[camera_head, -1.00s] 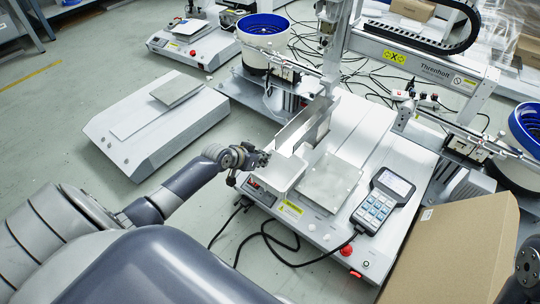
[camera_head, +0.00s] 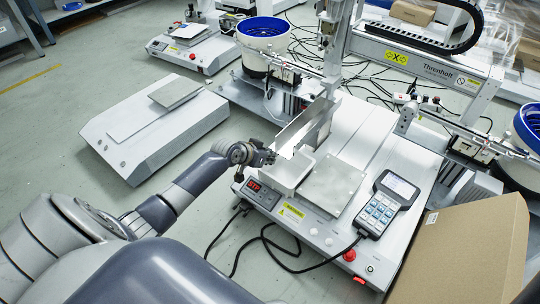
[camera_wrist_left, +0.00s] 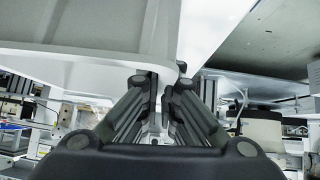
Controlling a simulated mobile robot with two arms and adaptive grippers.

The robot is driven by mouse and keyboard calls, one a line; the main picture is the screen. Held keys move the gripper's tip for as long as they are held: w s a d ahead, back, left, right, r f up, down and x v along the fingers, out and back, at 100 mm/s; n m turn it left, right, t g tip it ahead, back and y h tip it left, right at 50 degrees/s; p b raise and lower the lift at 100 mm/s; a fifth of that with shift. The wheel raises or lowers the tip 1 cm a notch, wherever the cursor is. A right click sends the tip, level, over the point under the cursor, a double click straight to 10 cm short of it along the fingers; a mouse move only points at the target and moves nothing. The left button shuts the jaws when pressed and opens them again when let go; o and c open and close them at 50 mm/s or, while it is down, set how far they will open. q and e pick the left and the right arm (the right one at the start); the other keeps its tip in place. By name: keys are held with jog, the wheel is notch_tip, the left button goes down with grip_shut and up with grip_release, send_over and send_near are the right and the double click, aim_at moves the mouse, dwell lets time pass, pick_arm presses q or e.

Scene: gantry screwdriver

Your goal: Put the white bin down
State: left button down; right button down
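The white bin (camera_head: 291,171) is a small open tray at the front left of the screwdriver machine's base (camera_head: 375,150), beside a square grey plate (camera_head: 331,187). My left gripper (camera_head: 268,157) is at the bin's left side. In the left wrist view the bin (camera_wrist_left: 90,32) fills the upper left, and my left gripper's fingers (camera_wrist_left: 163,88) are closed on either side of its rim. I cannot tell whether the bin's underside touches the machine. My right gripper is out of view.
A handheld keypad (camera_head: 385,203) lies right of the plate. A cardboard box (camera_head: 465,250) stands at the lower right. A metal chute (camera_head: 305,127) rises just behind the bin. A separate white unit (camera_head: 155,125) stands on the floor at left.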

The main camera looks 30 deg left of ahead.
pick_arm(q)
jog(key=shift+f, duration=0.2)
jog(key=c, duration=2.1)
grip_release()
jog(key=shift+r, duration=0.1)
